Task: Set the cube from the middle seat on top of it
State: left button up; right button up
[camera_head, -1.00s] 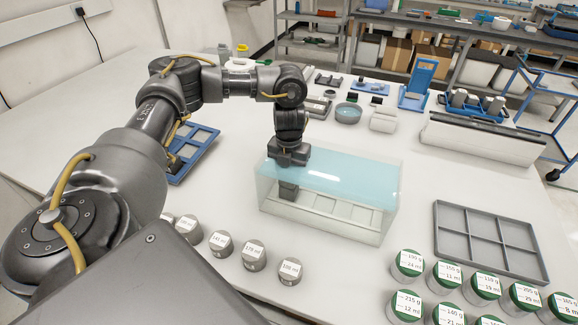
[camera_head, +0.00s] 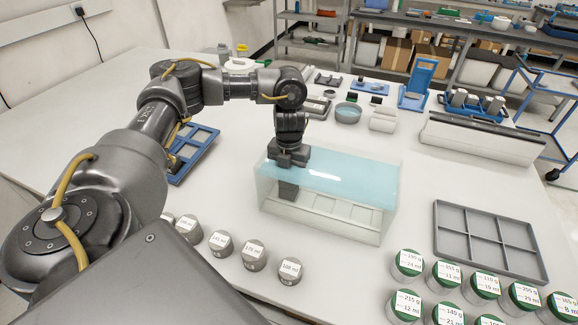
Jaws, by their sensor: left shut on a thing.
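A clear tank (camera_head: 335,222) of pale blue liquid stands mid-table. A row of light seats (camera_head: 345,211) shows through its front wall. My left gripper (camera_head: 288,166) points down into the left part of the tank and is shut on a dark block. This dark block (camera_head: 288,190) shows below the liquid surface at the left end of the row. The liquid blurs the fingertips, and I cannot tell whether the block touches a seat. I cannot make out a separate cube in a middle seat. My right gripper is out of view.
Several grey labelled weights (camera_head: 254,256) stand in front of the tank. Green-lidded jars (camera_head: 408,264) and a grey divided tray (camera_head: 482,236) are at right. A blue divided tray (camera_head: 195,152) lies behind my left arm. Dishes and a blue stand (camera_head: 417,85) are at the back.

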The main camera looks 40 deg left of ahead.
pick_arm(q)
jog(key=shift+f, duration=0.3)
dwell(0.6)
jog(key=o, duration=1.3)
jog(key=shift+c, duration=0.2)
notch_tip(320, 180, up, 13)
jog(key=p, duration=1.3)
jog(key=shift+p, duration=0.35)
jog(key=shift+f, duration=0.2)
